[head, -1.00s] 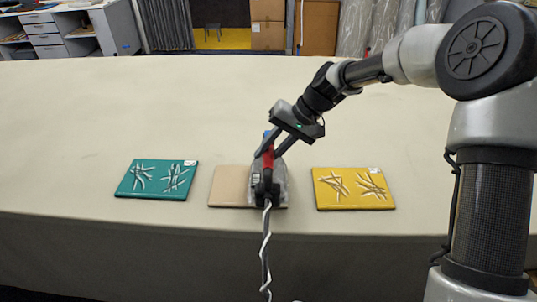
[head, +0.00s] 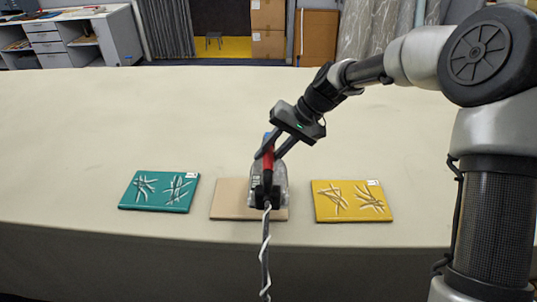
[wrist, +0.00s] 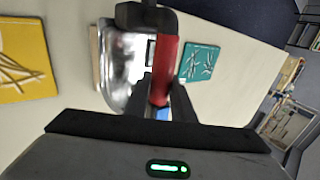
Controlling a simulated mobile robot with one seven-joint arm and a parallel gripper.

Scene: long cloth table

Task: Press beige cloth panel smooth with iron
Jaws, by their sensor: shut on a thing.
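The beige cloth panel (head: 230,197) lies flat near the table's front edge, between two other panels. Its visible left part and front strip look smooth. The iron (head: 281,186), with a red handle and grey-silver body, is over the panel's right half and reaches past its far edge. It hides the panel beneath it. I cannot tell whether its sole touches the cloth. My gripper (head: 271,154) is shut on the red handle (wrist: 166,60). The wrist view shows the iron's shiny body (wrist: 122,75) and a sliver of the beige panel (wrist: 96,55).
A teal panel (head: 160,191) with raised pale creases lies to the left. A similarly creased yellow panel (head: 352,201) lies to the right. A striped cord (head: 265,250) hangs from the iron over the table's front edge. The table (head: 180,110) is clear behind the panels.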

